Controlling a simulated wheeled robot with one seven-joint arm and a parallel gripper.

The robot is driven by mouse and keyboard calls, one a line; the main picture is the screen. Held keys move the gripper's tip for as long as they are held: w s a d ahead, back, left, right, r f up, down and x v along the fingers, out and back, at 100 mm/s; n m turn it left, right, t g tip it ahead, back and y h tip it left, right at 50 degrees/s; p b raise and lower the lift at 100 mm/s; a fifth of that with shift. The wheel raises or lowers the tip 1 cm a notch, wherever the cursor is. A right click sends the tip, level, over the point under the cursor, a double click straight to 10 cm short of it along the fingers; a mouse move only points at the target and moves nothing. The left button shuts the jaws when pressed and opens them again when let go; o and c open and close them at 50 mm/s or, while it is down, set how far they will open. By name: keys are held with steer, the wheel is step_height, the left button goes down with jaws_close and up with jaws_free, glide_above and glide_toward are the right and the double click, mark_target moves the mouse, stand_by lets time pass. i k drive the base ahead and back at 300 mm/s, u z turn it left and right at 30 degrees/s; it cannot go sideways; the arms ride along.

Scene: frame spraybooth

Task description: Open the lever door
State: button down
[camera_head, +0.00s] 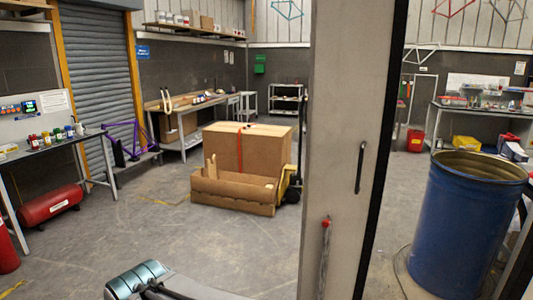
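A tall, narrow grey panel (340,120) with a black strip along its right edge stands upright right of centre. It appears to be the door or part of its frame; I cannot tell which, nor whether it is ajar. A slim black upright handle (360,168) is on its face. Lower down, a thin metal bar with a red tip (325,223) runs downward along the panel; I cannot tell if it is the lever. Part of my arm, teal and grey, shows at the bottom edge, left of the panel and apart from it. My gripper fingers are not visible.
A blue drum (460,230) stands close on the right. Cardboard boxes (262,152) sit on the floor behind. A workbench (50,142) with bottles and a red tank (50,205) are at left. The floor between is largely open.

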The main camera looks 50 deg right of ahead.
mark_target(358, 47)
steer(key=z, duration=0.3)
steer(key=i, duration=1.55)
steer(key=z, duration=1.45)
steer(key=i, duration=0.85)
steer(key=z, duration=1.25)
steer(key=i, duration=0.75)
steer(key=u, duration=0.05)
